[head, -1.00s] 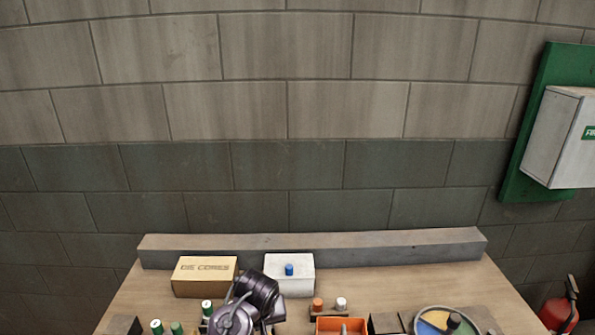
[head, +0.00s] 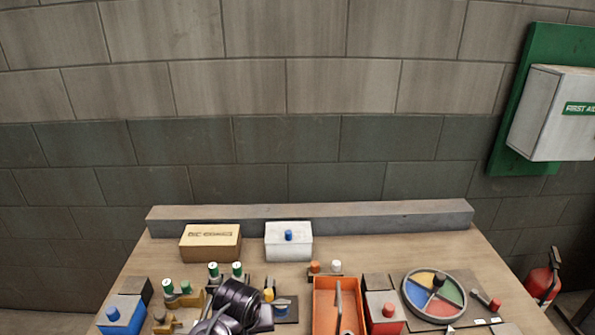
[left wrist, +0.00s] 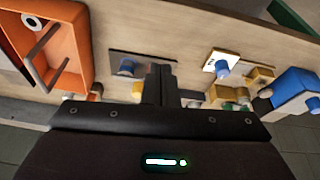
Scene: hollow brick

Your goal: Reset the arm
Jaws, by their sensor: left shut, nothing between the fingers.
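My left arm (head: 238,300) shows at the bottom of the head view, over the front middle of the table, just left of the orange tray (head: 326,325). Its fingertips are hidden there. In the left wrist view my left gripper (left wrist: 158,72) is shut and empty, above the table and apart from the parts around it. The orange tray also shows in the left wrist view (left wrist: 82,45), at the left, with a grey handle-like bar. My right gripper is in neither view.
Left of the arm are a blue box (head: 122,312) and several green-topped pieces (head: 213,271). Right are a red box (head: 384,312) and a colored wheel (head: 436,295). A cardboard box (head: 211,243) and white box (head: 288,243) stand behind, before a grey beam (head: 310,217).

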